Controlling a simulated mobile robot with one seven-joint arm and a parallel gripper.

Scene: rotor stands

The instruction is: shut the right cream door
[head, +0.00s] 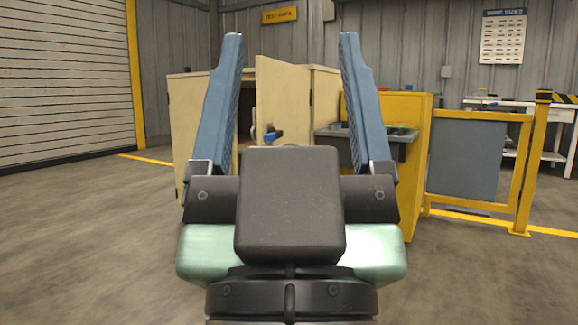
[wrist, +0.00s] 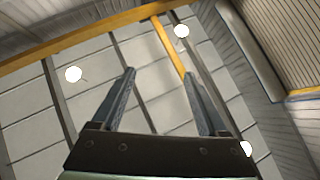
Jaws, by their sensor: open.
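The cream cabinet (head: 184,112) stands ahead in the head view, partly hidden behind my gripper. A cream door (head: 284,92) on its right side stands open, showing between my fingers with a blue handle (head: 272,135) on it. A dark opening shows to the left of this door. The door's lower part is hidden by my gripper. My gripper (head: 292,40) is open and empty, fingers pointing up, nearer to the camera than the cabinet and apart from the door. In the wrist view my gripper (wrist: 159,73) shows against the ceiling, with no door there.
A yellow unit (head: 413,160) with a grey shelf (head: 385,139) holding small items stands right of the cabinet. A yellow-framed barrier (head: 465,160) and a white table (head: 545,112) are further right. The floor (head: 85,230) at left is clear.

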